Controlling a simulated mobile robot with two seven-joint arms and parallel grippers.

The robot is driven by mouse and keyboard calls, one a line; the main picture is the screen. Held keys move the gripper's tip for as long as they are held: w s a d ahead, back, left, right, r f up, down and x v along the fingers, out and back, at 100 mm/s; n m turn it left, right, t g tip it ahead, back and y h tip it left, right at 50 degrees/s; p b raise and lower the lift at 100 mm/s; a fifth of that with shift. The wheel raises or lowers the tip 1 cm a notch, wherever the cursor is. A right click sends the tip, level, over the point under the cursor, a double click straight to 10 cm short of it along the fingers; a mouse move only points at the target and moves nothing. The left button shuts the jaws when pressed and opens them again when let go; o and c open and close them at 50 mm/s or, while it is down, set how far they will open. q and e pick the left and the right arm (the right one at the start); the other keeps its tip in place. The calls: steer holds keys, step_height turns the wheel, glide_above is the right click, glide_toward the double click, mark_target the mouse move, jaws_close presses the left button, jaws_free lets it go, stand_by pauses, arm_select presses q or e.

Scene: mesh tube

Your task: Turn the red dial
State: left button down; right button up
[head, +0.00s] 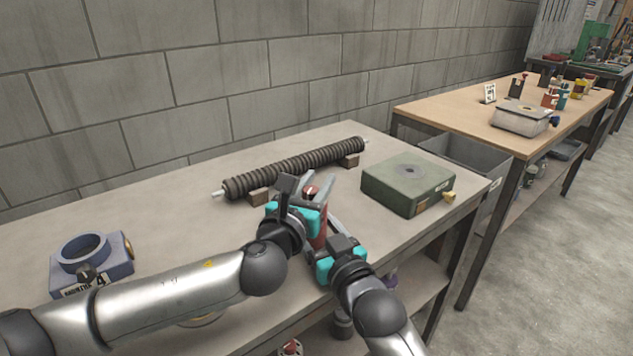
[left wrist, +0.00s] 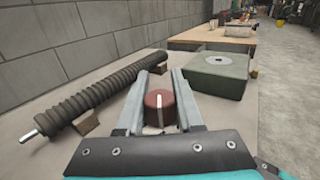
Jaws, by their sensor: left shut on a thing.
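The red dial (left wrist: 158,112), a round knob with a white line on top, stands between the two fingers of my left gripper (left wrist: 160,100) in the left wrist view. The line points nearly straight up in that picture. In the head view the dial (head: 311,190) shows small between the fingers of my left gripper (head: 316,185), which is shut on it. A red body (head: 319,234) shows below the dial. My right gripper (head: 334,228) is close beside this body at the table's front edge. Its fingertips are partly hidden, so its grip is unclear.
A dark ribbed tube (head: 297,167) lies on blocks behind the grippers. A green box (head: 408,183) with a round top mark stands to the right. A blue-grey ring fixture (head: 92,262) stands at the left. A wooden table (head: 455,107) stands beyond. The grey tabletop (head: 190,220) is clear centre-left.

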arm_select(q)
steer(key=m+g+h, duration=0.2)
steer(key=h, duration=0.1)
steer(key=m+g+h, duration=0.1)
steer(key=h, duration=0.1)
steer(key=shift+s+d+m, duration=0.1)
steer(key=shift+d+m, duration=0.2)
steer(key=shift+m, duration=0.1)
steer(key=m+g+h, duration=0.3)
steer(key=s+d+m+g+h, duration=0.1)
steer(key=g, duration=0.1)
steer(key=shift+s+d+m+g+h, duration=0.15)
steer(key=shift+m+g+h, duration=0.3)
steer(key=shift+m+g, duration=0.85)
steer(key=shift+s+m+g+h, duration=0.35)
steer(key=shift+m+g, duration=0.5)
steer(key=shift+g, duration=1)
steer(key=shift+s+d+m+g+h, duration=0.15)
steer(key=shift+m+g+h, duration=0.35)
steer(key=shift+m+g, duration=0.8)
steer(key=shift+a+g, duration=0.15)
steer(key=shift+g, duration=0.3)
steer(key=shift+s+m+g, duration=0.25)
steer(key=shift+s+g, duration=0.05)
steer(key=shift+g, duration=0.5)
steer(key=c, duration=0.5)
jaws_free()
steer(key=shift+c, duration=0.2)
